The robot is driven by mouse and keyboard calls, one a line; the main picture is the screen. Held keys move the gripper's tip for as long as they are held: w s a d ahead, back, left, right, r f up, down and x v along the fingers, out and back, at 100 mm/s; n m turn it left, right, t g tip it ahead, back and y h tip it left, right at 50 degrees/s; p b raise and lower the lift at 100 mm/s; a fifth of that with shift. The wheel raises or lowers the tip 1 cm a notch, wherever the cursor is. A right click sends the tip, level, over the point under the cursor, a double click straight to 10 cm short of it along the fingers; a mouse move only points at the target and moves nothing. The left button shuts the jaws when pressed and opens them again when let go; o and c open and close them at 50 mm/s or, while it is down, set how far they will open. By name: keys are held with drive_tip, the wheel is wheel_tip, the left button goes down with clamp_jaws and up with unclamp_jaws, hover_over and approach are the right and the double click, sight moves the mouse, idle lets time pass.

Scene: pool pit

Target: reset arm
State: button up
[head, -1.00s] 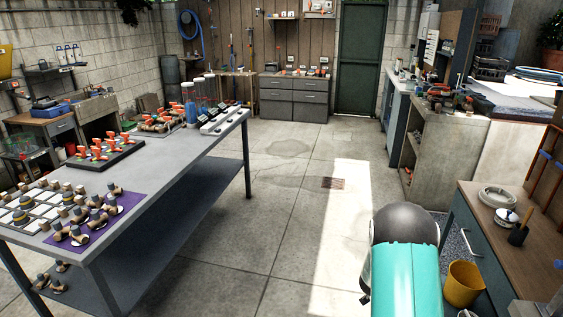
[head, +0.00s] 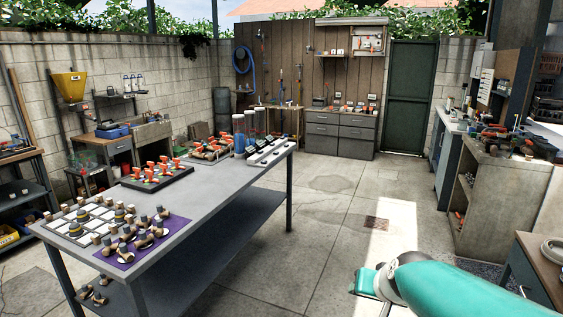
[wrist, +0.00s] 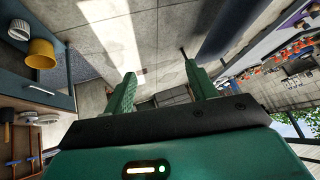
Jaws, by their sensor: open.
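My gripper (wrist: 160,92) shows in the wrist view with its two green fingers apart and nothing between them. Bare concrete floor lies beyond the fingers. In the head view my teal arm reaches in from the lower right, over open floor and to the right of the grey workbench (head: 215,190). The fingertips are not clear in the head view.
The workbench carries a purple mat (head: 112,258) with several fittings and a black tray (head: 150,184) of orange-handled valves. A wooden-topped cabinet (head: 545,265) stands at the right, near my arm. A yellow bucket (wrist: 41,54) shows in the wrist view. The middle floor is clear.

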drive_tip(key=s+a+r+n+g, duration=0.1)
drive_tip(key=s, duration=0.8)
drive_tip(key=s+a+r+n+g, duration=0.1)
drive_tip(key=s+a+r, duration=0.1)
drive_tip(key=s, duration=0.7)
drive_tip(key=shift+a+n+h, duration=0.2)
drive_tip(key=shift+n+h, duration=0.1)
drive_tip(key=shift+n, duration=0.1)
drive_tip(key=shift+s, duration=0.1)
